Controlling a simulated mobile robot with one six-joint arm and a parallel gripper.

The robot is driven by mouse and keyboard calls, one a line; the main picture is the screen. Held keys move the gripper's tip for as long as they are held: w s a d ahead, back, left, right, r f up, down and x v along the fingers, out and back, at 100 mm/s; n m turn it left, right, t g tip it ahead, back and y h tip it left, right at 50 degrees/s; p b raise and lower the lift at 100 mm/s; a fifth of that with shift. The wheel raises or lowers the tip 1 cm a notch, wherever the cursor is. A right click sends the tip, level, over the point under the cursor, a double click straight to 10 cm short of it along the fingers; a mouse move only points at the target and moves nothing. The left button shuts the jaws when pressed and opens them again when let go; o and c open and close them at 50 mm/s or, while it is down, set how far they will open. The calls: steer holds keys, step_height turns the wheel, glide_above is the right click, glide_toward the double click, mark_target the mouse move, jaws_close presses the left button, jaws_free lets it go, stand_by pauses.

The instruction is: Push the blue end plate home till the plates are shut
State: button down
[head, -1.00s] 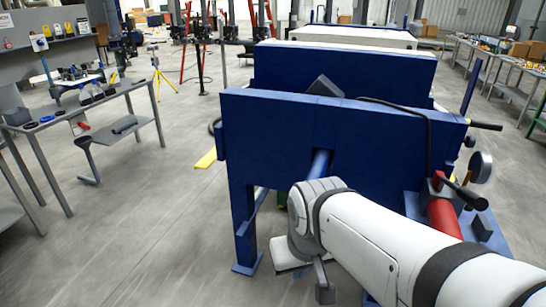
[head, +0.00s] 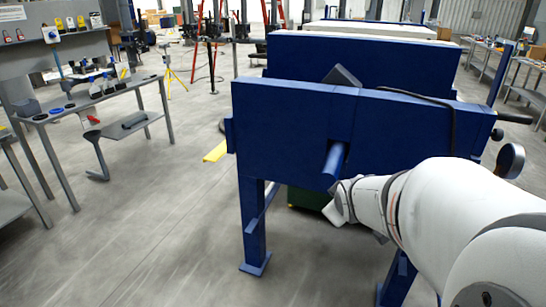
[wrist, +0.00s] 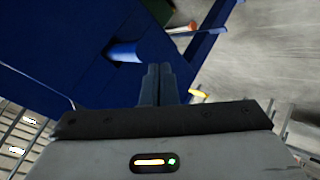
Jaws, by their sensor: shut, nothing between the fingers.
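Two broad blue plates stand one behind the other in the head view: a near one (head: 285,125) on legs and a far one (head: 365,62). Off-white plates (head: 380,31) show behind the far one; I cannot tell whether they touch it. A round blue bar (head: 335,160) sticks out of a slot in the near plate. In the wrist view, my gripper (wrist: 159,70) has its dark fingers together, empty, close to the blue bar (wrist: 124,52) and blue metalwork. Whether they touch it is unclear.
A grey bench (head: 90,105) with tools stands at the left, a yellow tripod (head: 174,75) behind it. A black hose (head: 425,100) drapes over the near plate. A gauge (head: 511,160) and a black handle (head: 513,118) stick out at its right.

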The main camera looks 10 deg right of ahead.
steer(key=w+d+f+n+t+y+b, duration=0.1)
steer(key=w+d+f+n+t+b, duration=0.4)
steer(key=w+d+n, duration=0.1)
steer(key=n+t+y+b, duration=0.35)
steer(key=n+y, duration=0.25)
steer(key=n, duration=0.3)
glide_toward(329, 176)
steer(key=w+a, duration=0.3)
steer(key=a, duration=0.1)
steer(key=shift+w+d, duration=0.9)
steer(key=shift+d, duration=0.2)
steer(key=shift+w+d, duration=0.3)
steer(key=shift+w, duration=0.25)
